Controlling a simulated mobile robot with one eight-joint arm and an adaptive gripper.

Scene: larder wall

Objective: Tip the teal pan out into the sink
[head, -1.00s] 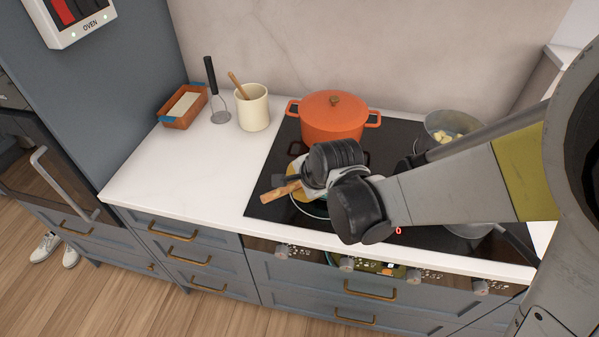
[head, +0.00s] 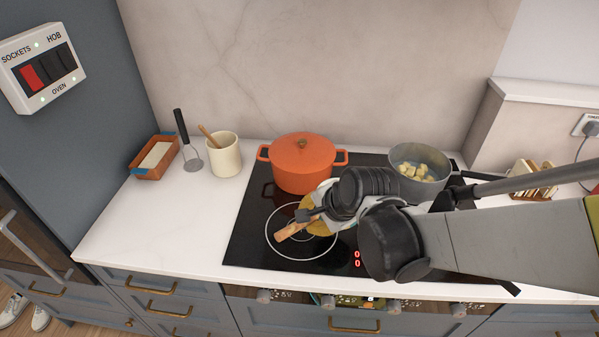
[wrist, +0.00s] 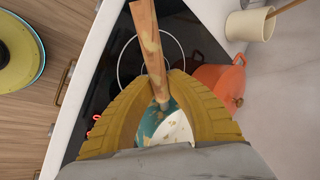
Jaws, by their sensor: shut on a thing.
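My gripper (head: 310,225) is over the front left of the black hob in the head view. Its yellow fingers (wrist: 160,100) are closed around a wooden handle (wrist: 148,45) in the wrist view; the handle also shows in the head view (head: 294,230). A teal and white piece of the teal pan (wrist: 172,122) shows between the fingers, with small brownish bits on it. Most of the pan is hidden by my gripper, so its tilt cannot be told. The sink is not in view.
An orange lidded pot (head: 303,165) and a grey pan of pale chunks (head: 418,165) stand at the back of the hob. A cream utensil jar (head: 224,157), masher (head: 190,150) and terracotta dish (head: 155,158) stand left. The left counter front (head: 150,225) is clear.

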